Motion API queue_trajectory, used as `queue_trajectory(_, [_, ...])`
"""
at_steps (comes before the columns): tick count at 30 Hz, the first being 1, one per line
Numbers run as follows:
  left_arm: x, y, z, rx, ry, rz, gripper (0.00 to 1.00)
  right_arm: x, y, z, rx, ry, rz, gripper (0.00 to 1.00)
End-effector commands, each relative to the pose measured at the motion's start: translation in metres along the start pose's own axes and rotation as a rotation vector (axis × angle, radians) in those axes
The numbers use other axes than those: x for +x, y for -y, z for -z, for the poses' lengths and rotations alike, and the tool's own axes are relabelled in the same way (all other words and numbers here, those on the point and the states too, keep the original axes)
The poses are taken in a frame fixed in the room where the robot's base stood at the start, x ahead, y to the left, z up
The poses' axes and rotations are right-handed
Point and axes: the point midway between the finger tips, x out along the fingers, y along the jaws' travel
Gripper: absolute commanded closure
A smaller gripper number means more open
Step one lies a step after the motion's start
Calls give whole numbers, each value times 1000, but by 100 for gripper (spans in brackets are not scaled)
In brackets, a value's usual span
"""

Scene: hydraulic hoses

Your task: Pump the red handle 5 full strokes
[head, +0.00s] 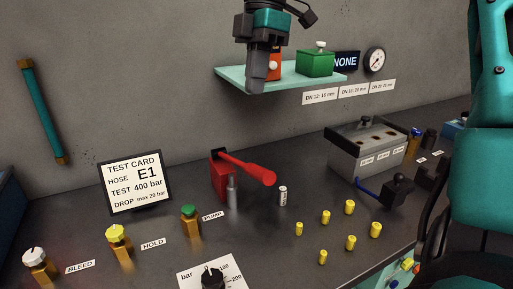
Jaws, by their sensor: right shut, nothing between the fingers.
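The red handle (245,169) is a bar with a thick end, on the red pump body (222,185) in the middle of the bench. It slants down to the right from the top of the body. A grey cylinder stands in front of the body, and a label reading PUMP lies nearby. My right gripper (257,88) is shut and empty, pointing down in front of the wall shelf. In the picture it is well above the red handle and apart from it. My left gripper is not in view.
The shelf (230,79) holds a green block (315,63) and an orange-red item. A test card (135,182), several knobs and a gauge dial (197,271) stand left and front. Small yellow cylinders (326,217) and a grey box (345,155) lie right of the handle.

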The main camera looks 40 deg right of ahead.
Motion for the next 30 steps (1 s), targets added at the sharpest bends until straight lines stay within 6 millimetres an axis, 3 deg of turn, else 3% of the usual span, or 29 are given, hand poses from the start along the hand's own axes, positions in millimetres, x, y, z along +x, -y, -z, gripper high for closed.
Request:
queue_trajectory(15, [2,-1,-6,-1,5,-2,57,100,3,-3,0,-3,3,100])
queue_trajectory(21, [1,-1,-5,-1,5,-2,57,122,8,-12,1,-2,0,100])
queue_trajectory(30, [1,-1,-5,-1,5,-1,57,128,10,-15,1,-1,-1,100])
